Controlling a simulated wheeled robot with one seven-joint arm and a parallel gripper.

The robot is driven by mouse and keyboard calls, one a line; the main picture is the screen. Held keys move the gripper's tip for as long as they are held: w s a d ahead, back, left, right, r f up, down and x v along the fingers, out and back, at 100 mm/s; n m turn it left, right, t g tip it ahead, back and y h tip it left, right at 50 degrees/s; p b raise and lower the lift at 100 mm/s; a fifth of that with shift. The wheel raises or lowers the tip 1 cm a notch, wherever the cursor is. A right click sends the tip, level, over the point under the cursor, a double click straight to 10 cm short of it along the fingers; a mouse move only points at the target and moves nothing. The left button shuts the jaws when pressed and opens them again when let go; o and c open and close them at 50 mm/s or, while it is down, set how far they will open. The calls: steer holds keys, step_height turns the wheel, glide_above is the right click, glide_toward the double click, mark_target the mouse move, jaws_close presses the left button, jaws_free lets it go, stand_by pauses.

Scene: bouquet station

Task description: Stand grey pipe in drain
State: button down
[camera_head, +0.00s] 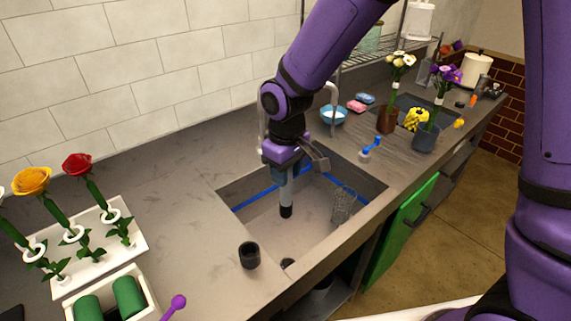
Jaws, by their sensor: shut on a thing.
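My gripper (294,163) is shut on the grey pipe (286,188) near its upper end. The pipe hangs about upright over the sink (252,208), with its black lower end (286,212) down inside the basin outline. I cannot tell how far this end is from the sink floor. The pipe's top is hidden by the gripper.
A clear glass (342,205) is in the sink's right part. A blue-handled brush (370,149) and flower vases (424,138) are to the right. A white flower rack (98,247) stands left.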

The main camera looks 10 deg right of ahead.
mark_target(289, 217)
steer(key=shift+w+d+f, duration=0.1)
steer(key=shift+d+f, duration=0.15)
steer(key=shift+d, duration=0.05)
steer(key=shift+f, duration=0.5)
step_height(289, 217, down, 23)
stand_by(2.1)
steer(key=shift+f, duration=1.1)
stand_by(0.7)
steer(key=c, duration=0.6)
jaws_free()
step_height(289, 217, up, 11)
steer(key=shift+f, duration=0.1)
stand_by(0.4)
